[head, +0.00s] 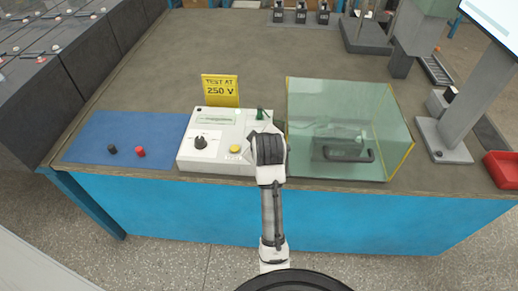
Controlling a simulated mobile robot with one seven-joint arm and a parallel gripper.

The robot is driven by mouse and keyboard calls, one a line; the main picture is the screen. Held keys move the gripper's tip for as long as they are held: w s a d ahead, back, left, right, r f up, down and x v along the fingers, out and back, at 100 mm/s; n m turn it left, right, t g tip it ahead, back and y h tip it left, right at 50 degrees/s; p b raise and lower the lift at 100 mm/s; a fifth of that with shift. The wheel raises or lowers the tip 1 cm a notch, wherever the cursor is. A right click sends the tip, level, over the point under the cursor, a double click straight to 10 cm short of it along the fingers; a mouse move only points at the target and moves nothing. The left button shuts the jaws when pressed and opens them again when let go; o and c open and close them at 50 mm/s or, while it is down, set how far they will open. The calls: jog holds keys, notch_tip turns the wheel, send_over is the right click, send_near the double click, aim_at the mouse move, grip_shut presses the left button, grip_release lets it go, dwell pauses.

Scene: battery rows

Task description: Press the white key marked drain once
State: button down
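A white tester box (213,155) stands on the bench near its front edge. Its sloped face has a black knob (201,143), a pale display strip (216,119) and a yellow button (235,149). A small dark green piece (259,114) stands up at its back right. I cannot make out a white key or the word drain; the lettering is too small. My arm rises from the bottom and covers the right part of the box. My gripper's fingers do not show.
A yellow sign reading "TEST AT 250 V" (220,90) stands behind the box. A clear greenish enclosure (345,100) is close on the right. A blue mat (95,135) with a black and a red terminal lies left. A red bin (502,168) is far right.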

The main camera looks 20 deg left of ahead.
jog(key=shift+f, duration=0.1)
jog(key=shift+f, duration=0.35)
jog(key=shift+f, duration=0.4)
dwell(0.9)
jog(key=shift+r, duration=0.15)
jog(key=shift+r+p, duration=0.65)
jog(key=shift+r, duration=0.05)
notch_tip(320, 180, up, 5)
jog(key=p, duration=0.5)
